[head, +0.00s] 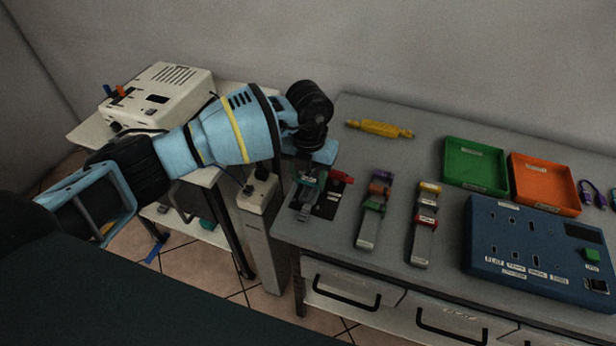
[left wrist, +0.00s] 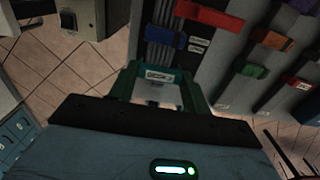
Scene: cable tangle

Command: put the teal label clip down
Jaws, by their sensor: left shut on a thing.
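The teal label clip (left wrist: 158,78), with a white label on its top, is between the fingers of my left gripper (left wrist: 158,90) in the left wrist view. The gripper is shut on it. In the head view my left gripper (head: 312,168) is over the left end of the grey bench, at a black board (head: 328,203) with grey cables (left wrist: 160,52). The wrist hides part of the board. I cannot tell whether the teal clip touches the cables.
Two cable strips with coloured clips (head: 368,232) (head: 422,245) lie to the right. Beyond them are a blue panel (head: 540,250), a green tray (head: 475,165) and an orange tray (head: 545,182). A yellow tool (head: 380,129) lies at the back. Grey bench is bare between them.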

